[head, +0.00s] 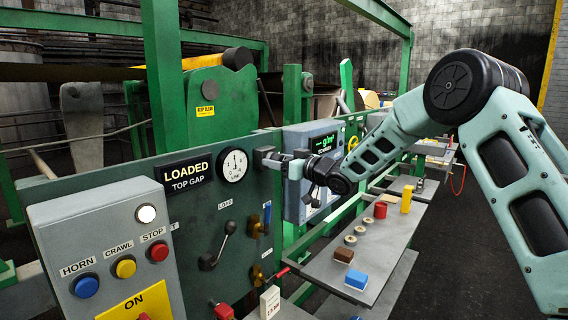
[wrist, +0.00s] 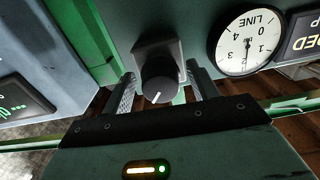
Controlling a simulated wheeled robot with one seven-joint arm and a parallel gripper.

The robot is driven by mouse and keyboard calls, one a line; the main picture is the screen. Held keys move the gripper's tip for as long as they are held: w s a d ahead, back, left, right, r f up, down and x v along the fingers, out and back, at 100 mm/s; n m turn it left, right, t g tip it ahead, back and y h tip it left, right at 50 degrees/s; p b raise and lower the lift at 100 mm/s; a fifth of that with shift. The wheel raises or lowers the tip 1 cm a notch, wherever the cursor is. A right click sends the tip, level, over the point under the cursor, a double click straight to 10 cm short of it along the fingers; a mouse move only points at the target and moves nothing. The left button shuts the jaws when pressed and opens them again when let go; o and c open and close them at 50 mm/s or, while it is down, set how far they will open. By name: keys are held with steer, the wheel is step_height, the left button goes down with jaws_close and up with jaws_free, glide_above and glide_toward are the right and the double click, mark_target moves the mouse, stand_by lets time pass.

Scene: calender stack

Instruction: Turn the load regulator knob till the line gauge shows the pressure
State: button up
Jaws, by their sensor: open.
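The load regulator knob (wrist: 158,84) is black and round with a white mark, on a grey square mount (wrist: 150,48). In the wrist view its mark points down and slightly left. My gripper (wrist: 161,76) is open, with one finger on each side of the knob; I cannot tell if they touch it. In the head view my gripper (head: 278,160) is at the panel, just right of the line gauge (head: 233,165), and mostly hides the knob. The gauge has a white dial, and its needle points about straight up. It also shows upside down in the wrist view (wrist: 248,42).
A "LOADED / TOP GAP" sign (head: 187,173) is left of the gauge. A lever (head: 217,245) sits below it. A grey button box (head: 105,250) stands at the left. A display box (head: 318,150) is right of my gripper. A shelf (head: 345,255) with small blocks and rings lies below my arm.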

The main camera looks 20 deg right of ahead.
steer(key=b+v, duration=0.5)
steer(key=v, duration=1.2)
steer(key=shift+s+d, duration=0.15)
steer(key=s+a+f+m+g+h, duration=0.1)
steer(key=s+a+f+g+h, duration=0.2)
steer(key=s+a+f, duration=0.3)
steer(key=s+a+f+g+h, duration=0.2)
steer(key=s+a+f+h, duration=0.15)
steer(key=a, duration=0.45)
steer(key=s+f+g+h, duration=0.1)
steer(key=s+f+g, duration=0.1)
steer(key=s, duration=0.8)
steer(key=s+a+f+n+g+h, duration=0.1)
steer(key=s+g, duration=0.3)
steer(key=s, duration=0.6)
steer(key=s+a+f+g+h, duration=0.1)
steer(key=s+f+g, duration=0.2)
steer(key=s, duration=0.7)
steer(key=shift+s+a+f+n+g, duration=0.25)
steer(key=shift+f+n+g, duration=0.05)
steer(key=shift+f+n, duration=0.15)
steer(key=shift+h, duration=0.25)
